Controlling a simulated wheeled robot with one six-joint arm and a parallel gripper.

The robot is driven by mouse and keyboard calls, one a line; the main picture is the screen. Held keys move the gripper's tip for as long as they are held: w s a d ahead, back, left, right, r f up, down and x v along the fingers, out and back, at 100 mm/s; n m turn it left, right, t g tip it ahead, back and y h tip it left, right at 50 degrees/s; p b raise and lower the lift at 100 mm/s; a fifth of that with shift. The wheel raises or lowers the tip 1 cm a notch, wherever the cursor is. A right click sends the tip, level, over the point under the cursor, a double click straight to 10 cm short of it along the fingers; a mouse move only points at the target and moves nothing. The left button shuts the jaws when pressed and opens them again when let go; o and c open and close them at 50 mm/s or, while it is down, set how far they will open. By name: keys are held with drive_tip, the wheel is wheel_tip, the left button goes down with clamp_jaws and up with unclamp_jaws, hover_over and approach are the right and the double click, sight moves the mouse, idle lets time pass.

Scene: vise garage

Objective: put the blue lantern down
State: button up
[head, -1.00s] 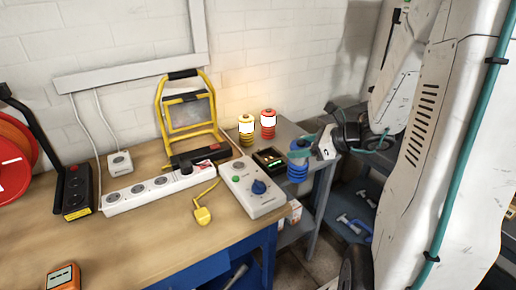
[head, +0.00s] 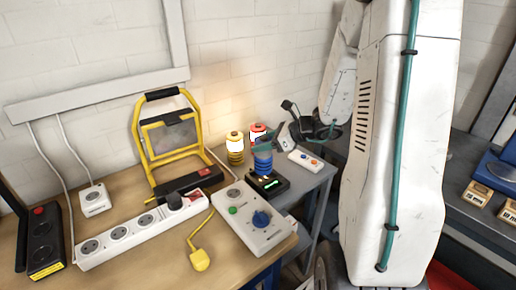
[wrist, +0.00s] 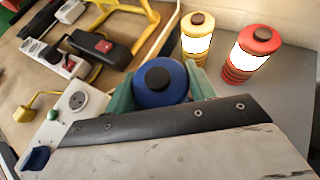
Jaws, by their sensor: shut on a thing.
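The blue lantern (head: 263,162) is upright between the teal fingers of my gripper (head: 265,147). In the wrist view the blue lantern (wrist: 161,88) shows from above, its dark cap up, with a finger of my gripper (wrist: 162,84) on each side. In the head view its base is at the black box with a green light (head: 270,185); I cannot tell whether it touches the box. The lit yellow lantern (head: 235,146) and lit red lantern (head: 257,132) stand behind it on the grey bench.
A control box with a blue knob (head: 254,219) stands in front on the wooden bench. A white strip with coloured buttons (head: 305,161) lies to the right on the grey bench (head: 310,178). A yellow work lamp (head: 168,143) and a power strip (head: 130,233) are to the left.

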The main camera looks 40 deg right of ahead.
drive_tip(key=shift+f, duration=1.7)
drive_tip(key=shift+f, duration=0.15)
drive_tip(key=shift+f, duration=0.15)
drive_tip(key=o, duration=1.5)
